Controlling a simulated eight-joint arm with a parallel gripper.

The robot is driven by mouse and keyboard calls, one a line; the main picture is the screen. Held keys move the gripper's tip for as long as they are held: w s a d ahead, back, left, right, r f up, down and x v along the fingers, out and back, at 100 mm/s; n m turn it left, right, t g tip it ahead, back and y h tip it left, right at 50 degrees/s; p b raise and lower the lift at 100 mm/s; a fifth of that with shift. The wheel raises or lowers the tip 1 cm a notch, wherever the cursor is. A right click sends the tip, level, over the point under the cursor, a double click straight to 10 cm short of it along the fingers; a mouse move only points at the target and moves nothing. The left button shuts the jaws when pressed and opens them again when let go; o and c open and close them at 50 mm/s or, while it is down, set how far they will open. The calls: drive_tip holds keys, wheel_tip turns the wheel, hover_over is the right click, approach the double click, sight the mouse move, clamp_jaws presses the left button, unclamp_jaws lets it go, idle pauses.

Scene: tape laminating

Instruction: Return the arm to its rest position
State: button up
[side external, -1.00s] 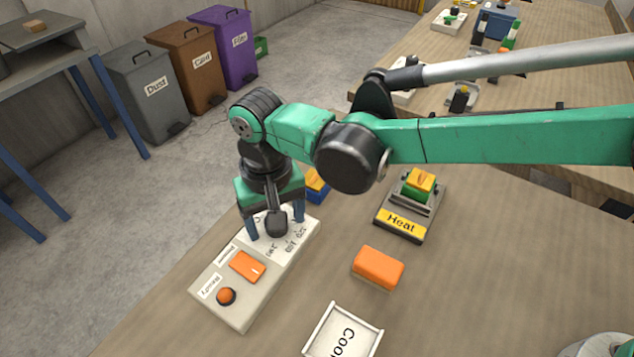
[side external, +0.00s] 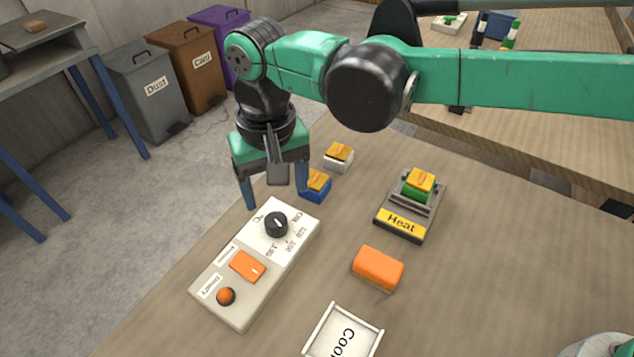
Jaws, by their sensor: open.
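My gripper (side external: 277,197) is open and empty, its blue fingers pointing down above the far end of the white control panel (side external: 205,290). The black dial (side external: 276,224) on the panel is in full view just below and between the fingers, apart from them. The panel also bears an orange rocker switch (side external: 247,267) and a round orange button (side external: 226,296). My green arm reaches in from the right edge.
Near the gripper stand a blue block with yellow top (side external: 316,186) and a white one with yellow top (side external: 339,157). The Heat device (side external: 403,222) holds a green-and-yellow block. An orange block (side external: 378,267) and a white tray (side external: 312,344) lie nearer. Bins (side external: 150,95) stand at the back left.

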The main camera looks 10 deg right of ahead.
drive_tip(key=w+d+r+m+t+y, duration=0.1)
drive_tip(key=d+r, duration=0.3)
drive_tip(key=d, duration=0.4)
drive_tip(key=w+d+r+t, duration=0.1)
drive_tip(key=d+r+t, duration=0.15)
drive_tip(key=d, duration=0.55)
drive_tip(key=s+d+f+m+t+h, duration=0.1)
drive_tip(key=s+d+t, duration=0.2)
drive_tip(key=s+d, duration=0.5)
drive_tip(key=d, duration=0.7)
drive_tip(key=shift+d+f, duration=0.3)
